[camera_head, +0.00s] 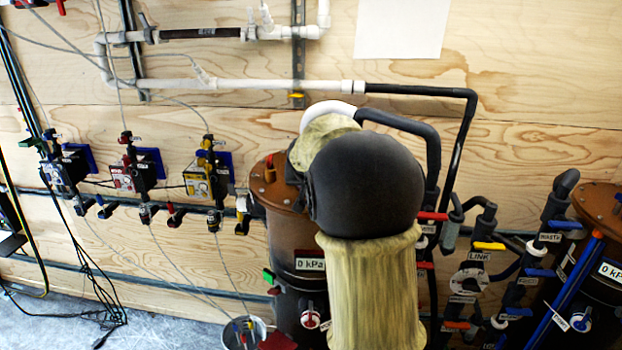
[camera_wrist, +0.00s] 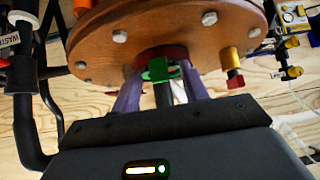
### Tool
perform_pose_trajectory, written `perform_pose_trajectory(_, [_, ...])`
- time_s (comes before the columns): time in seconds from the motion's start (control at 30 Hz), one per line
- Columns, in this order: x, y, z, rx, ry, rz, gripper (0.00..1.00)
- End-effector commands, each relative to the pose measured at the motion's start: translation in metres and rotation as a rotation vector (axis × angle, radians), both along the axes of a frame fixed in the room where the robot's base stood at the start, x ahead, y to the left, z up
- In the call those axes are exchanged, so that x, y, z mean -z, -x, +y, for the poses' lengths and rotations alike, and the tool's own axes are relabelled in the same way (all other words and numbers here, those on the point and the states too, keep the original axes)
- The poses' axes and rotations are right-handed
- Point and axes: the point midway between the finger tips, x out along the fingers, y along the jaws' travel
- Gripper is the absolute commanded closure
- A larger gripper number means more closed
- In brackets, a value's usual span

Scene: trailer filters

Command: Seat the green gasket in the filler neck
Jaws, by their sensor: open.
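The green gasket (camera_wrist: 157,70) shows in the wrist view as a small green piece. It is between the fingers of my gripper (camera_wrist: 160,90), at the dark red ring around what looks like the filler neck (camera_wrist: 166,52). I cannot tell whether it is inside the neck or only in front of it. My two purple-grey fingers stand apart on either side, and I see no clear contact with the gasket. A dark upright piece shows below the green. In the head view my arm hides the gripper, the gasket and the neck.
The brown bolted lid (camera_wrist: 215,28) carries a brass fitting with a red tip (camera_wrist: 233,68) close to my fingers. Dark pipes (camera_wrist: 22,100) stand at the left. In the head view, a bucket (camera_head: 243,332) and valves (camera_head: 489,246) flank the filter housing (camera_head: 285,230).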

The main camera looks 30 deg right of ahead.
Motion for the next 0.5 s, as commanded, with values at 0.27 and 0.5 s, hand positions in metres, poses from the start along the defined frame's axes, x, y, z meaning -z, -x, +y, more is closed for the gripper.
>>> perform_pose_trajectory(0.27, [-0.02,0.018,0.011,-0.001,-0.001,-0.005,0.56])
perform_pose_trajectory(0.5, [-0.054,0.047,0.027,-0.003,0.0,-0.006,0.56])
